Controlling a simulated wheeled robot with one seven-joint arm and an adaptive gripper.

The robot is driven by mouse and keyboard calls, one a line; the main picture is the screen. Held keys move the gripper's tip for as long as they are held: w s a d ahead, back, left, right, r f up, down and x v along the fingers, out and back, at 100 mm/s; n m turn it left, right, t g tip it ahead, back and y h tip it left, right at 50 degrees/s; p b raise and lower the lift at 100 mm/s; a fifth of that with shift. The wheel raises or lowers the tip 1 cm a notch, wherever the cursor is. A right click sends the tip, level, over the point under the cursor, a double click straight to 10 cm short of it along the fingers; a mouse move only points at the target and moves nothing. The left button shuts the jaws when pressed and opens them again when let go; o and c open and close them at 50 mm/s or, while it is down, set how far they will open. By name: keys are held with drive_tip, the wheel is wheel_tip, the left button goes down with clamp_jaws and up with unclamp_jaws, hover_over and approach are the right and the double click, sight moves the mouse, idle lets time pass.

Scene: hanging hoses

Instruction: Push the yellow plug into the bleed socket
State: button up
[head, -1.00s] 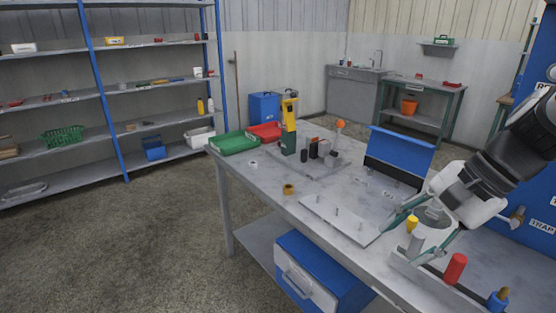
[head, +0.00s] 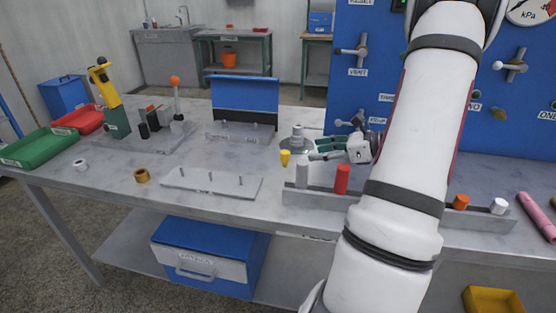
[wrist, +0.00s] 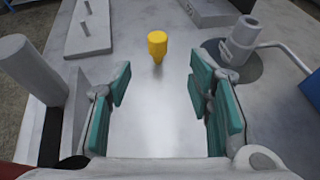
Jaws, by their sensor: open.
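The yellow plug (head: 285,157) stands upright on the table, its wider head on top and a narrower end below. In the wrist view the plug (wrist: 157,45) is ahead of my gripper (wrist: 158,88), roughly in line with the gap between the teal fingers. The fingers are open with nothing between them, and the plug is beyond their tips. In the head view my gripper (head: 316,150) is low over the table, just right of the plug. A grey upright socket-like fitting (wrist: 240,42) on a dark round base stands right of the plug; I cannot read a bleed label.
A rack (head: 420,212) with a grey cylinder (head: 302,174) and a red cylinder (head: 342,179) stands close in front of my gripper. A pegged plate (head: 211,184) lies to the left. A blue panel (head: 485,125) rises behind. Bare tabletop lies around the plug.

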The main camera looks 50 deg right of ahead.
sight(289, 153)
drive_tip(key=x, duration=0.5)
drive_tip(key=shift+w+a+f+b, duration=0.15)
drive_tip(key=shift+w+b, duration=0.15)
drive_tip(key=shift+w, duration=0.05)
drive_tip(key=shift+r+b+x, duration=0.15)
drive_tip(key=shift+b+x, duration=0.1)
drive_tip(key=shift+x, duration=1.2)
drive_tip(key=shift+r+b+x, duration=0.15)
drive_tip(key=shift+b+x, duration=0.05)
drive_tip(key=shift+x, duration=1.2)
drive_tip(key=shift+a, duration=0.15)
clamp_jaws()
